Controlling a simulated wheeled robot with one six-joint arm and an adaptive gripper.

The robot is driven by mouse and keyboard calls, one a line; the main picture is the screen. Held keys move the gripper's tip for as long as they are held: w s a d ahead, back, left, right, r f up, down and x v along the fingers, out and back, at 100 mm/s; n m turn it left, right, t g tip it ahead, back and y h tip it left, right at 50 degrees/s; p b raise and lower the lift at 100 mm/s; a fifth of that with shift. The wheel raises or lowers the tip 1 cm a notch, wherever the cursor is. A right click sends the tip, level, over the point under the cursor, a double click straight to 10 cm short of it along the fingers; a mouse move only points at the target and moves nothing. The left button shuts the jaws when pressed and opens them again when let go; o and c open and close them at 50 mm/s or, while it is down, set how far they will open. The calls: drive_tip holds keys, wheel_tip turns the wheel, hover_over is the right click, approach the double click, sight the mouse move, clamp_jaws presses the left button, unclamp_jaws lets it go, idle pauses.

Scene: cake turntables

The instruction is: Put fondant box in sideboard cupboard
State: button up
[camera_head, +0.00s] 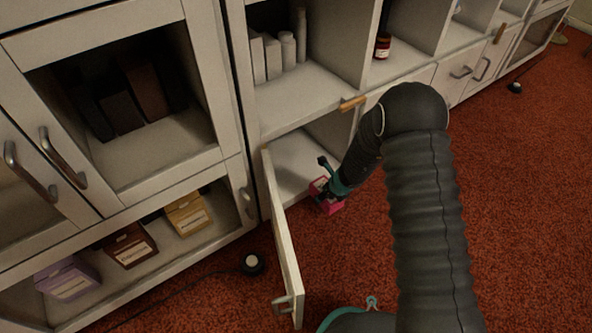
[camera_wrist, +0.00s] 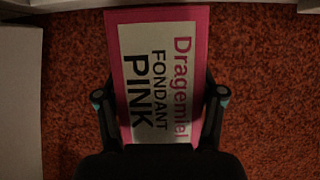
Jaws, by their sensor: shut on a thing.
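In the head view the pink box (camera_head: 329,207) is in my gripper (camera_head: 325,183), low in front of the open sideboard cupboard (camera_head: 300,165). The cupboard's bare floor shows behind the box. The cupboard door (camera_head: 283,240) stands open to the left of my gripper. In the wrist view the far end of the box is near a pale edge at the top.
Purple, brown and yellow boxes (camera_head: 187,215) stand in the lower left compartment. White objects (camera_head: 275,55) and a dark bottle (camera_head: 382,45) stand on shelves above. A round black-and-white object (camera_head: 252,263) lies on the red carpet left of the door. Carpet on the right is mostly clear.

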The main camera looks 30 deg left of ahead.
drive_tip(key=p, duration=0.6)
hover_over(297, 174)
drive_tip(key=d, duration=0.1)
drive_tip(key=shift+s+d, duration=0.15)
drive_tip(key=shift+s, duration=0.2)
drive_tip(key=shift+f, duration=1.75)
drive_tip(key=shift+f+b, duration=0.2)
drive_tip(key=shift+b, duration=0.2)
drive_tip(key=o, duration=1.4)
drive_tip(key=shift+c, duration=0.2)
drive_tip(key=shift+r, duration=0.15)
drive_tip(key=shift+r+p, duration=0.2)
drive_tip(key=shift+p, duration=0.1)
drive_tip(key=p+v, duration=0.1)
drive_tip(key=v, duration=1)
drive_tip(key=shift+r, duration=0.35)
